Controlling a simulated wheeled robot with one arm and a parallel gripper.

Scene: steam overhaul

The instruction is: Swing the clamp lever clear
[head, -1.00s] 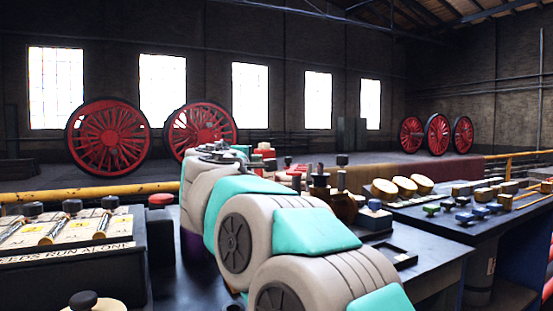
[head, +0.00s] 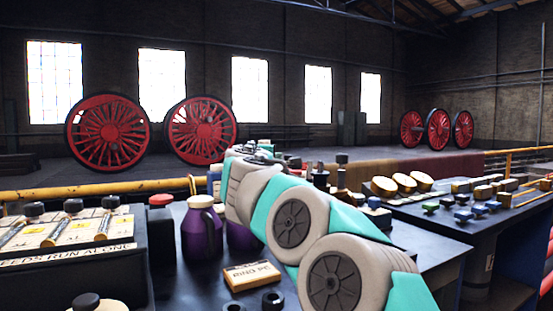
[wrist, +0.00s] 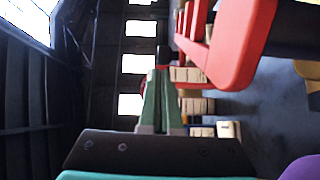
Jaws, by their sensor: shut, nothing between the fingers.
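My gripper (wrist: 160,98) shows in the wrist view, its two pale green fingers together and nothing between them. A red frame-like part (wrist: 243,45) stands close to the right of the fingertips in that view, with a dark round knob (wrist: 166,54) near its lower left end, just beyond the tips. I cannot tell for sure whether this is the clamp lever or its holder, nor whether the fingers touch it. In the head view my arm hides the gripper and most of this spot; only a small red piece (head: 295,163) shows behind the arm.
Purple jugs (head: 202,236) and a small labelled box (head: 251,275) stand on the dark bench left of my arm. A panel with several levers (head: 75,235) is at far left. A bench (head: 440,225) with brass and coloured parts is at right.

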